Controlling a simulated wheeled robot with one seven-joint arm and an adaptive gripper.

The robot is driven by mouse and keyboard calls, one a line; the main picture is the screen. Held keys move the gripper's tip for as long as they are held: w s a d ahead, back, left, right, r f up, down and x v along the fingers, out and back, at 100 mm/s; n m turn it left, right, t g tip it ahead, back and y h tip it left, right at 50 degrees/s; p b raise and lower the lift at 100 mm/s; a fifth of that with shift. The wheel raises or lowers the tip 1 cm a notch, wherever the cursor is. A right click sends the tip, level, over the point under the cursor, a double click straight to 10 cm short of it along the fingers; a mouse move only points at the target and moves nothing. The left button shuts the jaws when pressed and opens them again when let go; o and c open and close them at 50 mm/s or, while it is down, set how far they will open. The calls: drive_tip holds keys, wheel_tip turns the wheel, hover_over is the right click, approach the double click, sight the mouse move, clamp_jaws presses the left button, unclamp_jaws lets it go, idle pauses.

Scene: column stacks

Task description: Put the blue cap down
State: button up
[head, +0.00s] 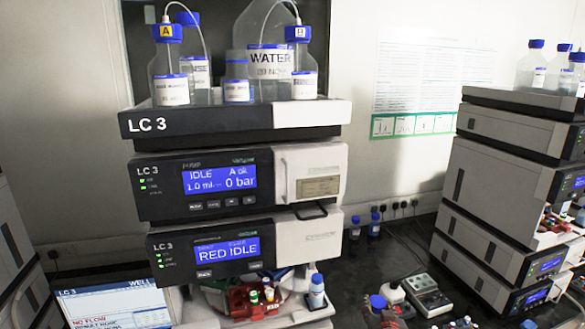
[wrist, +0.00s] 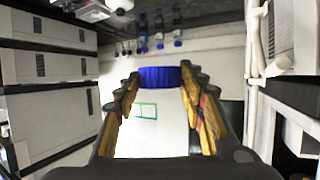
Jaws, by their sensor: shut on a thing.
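In the wrist view the blue cap (wrist: 160,77) is pinched between the two yellow-padded fingers of my gripper (wrist: 160,84). The cap's ribbed side faces the camera. In the head view the blue cap (head: 377,302) shows low, right of centre, with my dark gripper (head: 384,313) around it. The cap appears held above the dark bench (head: 345,262); its exact height is hard to tell.
The LC 3 stack (head: 240,190) stands left of my gripper, with bottles on top. A tray with red parts and a bottle (head: 316,292) is at its base. Grey devices (head: 425,295) sit close right. Another stack (head: 500,200) stands farther right. Some bench behind is clear.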

drive_tip(key=s+a+f+b, duration=0.2)
drive_tip(key=s+f, duration=0.2)
drive_tip(key=f, duration=0.3)
drive_tip(key=s+a+f+n+y+b, duration=0.1)
drive_tip(key=s+f, duration=0.3)
drive_tip(key=f, duration=0.4)
drive_tip(key=s+a+f+y+b, duration=0.1)
drive_tip(key=s+a+f+b, duration=0.1)
drive_tip(key=f, duration=0.5)
drive_tip(key=s+a, duration=0.1)
drive_tip(key=s, duration=0.1)
drive_tip(key=shift+s+a+f+n+b, duration=0.2)
drive_tip(key=shift+s+n+b, duration=0.1)
drive_tip(key=shift+n+b, duration=0.1)
